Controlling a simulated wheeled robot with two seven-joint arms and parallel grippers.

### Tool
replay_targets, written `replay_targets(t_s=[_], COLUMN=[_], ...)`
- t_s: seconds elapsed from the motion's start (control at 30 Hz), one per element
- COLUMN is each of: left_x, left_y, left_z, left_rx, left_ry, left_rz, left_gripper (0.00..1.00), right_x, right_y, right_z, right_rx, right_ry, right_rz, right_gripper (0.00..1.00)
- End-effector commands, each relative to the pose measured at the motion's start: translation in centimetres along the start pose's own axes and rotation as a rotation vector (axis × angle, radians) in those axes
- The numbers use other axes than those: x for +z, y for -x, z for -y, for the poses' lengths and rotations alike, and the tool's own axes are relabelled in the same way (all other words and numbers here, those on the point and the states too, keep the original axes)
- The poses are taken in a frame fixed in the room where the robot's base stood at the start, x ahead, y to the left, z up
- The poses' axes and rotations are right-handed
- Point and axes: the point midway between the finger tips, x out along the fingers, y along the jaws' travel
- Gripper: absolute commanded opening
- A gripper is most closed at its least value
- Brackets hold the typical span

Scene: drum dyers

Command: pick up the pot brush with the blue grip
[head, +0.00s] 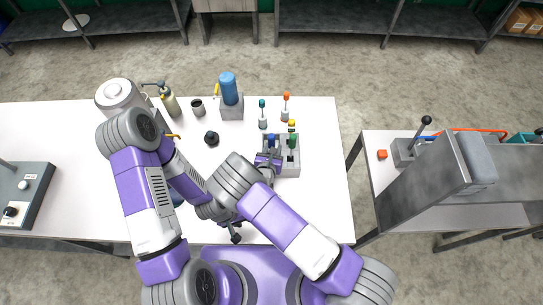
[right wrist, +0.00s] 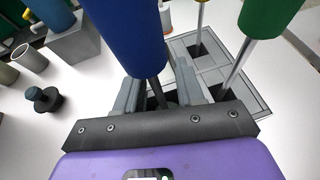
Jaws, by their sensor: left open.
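The pot brush with the blue grip (head: 271,139) stands in a grey slotted holder (head: 289,170) on the white table. In the right wrist view the blue grip (right wrist: 127,35) is large and close, with a thin dark stem below it. My right gripper (right wrist: 160,92) has its fingers on either side of that stem, with a gap between them, low over the holder. The brush's lower end is hidden. My left gripper (head: 235,232) is open and empty near the table's front edge, away from the brush.
A green-gripped tool (head: 293,140) and a yellow-topped one (head: 291,123) share the holder. Teal (head: 262,104) and orange (head: 286,97) grips stand behind. A blue cylinder (head: 228,84) on a block, a dark knob (head: 211,138) and a cup (head: 197,107) stand left. The table's right side is clear.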

Motion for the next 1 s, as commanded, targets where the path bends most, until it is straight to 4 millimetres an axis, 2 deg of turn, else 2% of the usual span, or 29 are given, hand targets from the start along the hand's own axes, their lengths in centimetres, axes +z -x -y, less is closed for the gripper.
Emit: replay_targets(t_s=[0.07,0.3,0.73,1.0], left_x=[0.0,0.0,0.0,0.0], left_y=[0.0,0.0,0.0,-0.2], left_z=[0.0,0.0,0.0,0.1], left_rx=[0.000,0.000,0.000,0.000], left_ry=[0.000,0.000,0.000,0.000], left_rz=[0.000,0.000,0.000,0.000], left_gripper=[0.43,0.43,0.43,0.43], right_x=[0.0,0.0,0.4,2.7], right_y=[0.0,0.0,0.1,1.1], right_z=[0.0,0.0,0.0,-0.1], right_rx=[0.000,0.000,0.000,0.001], right_ry=[0.000,0.000,-0.002,-0.003], right_rz=[0.000,0.000,0.002,0.002], right_gripper=[0.35,0.00,0.00,0.00])
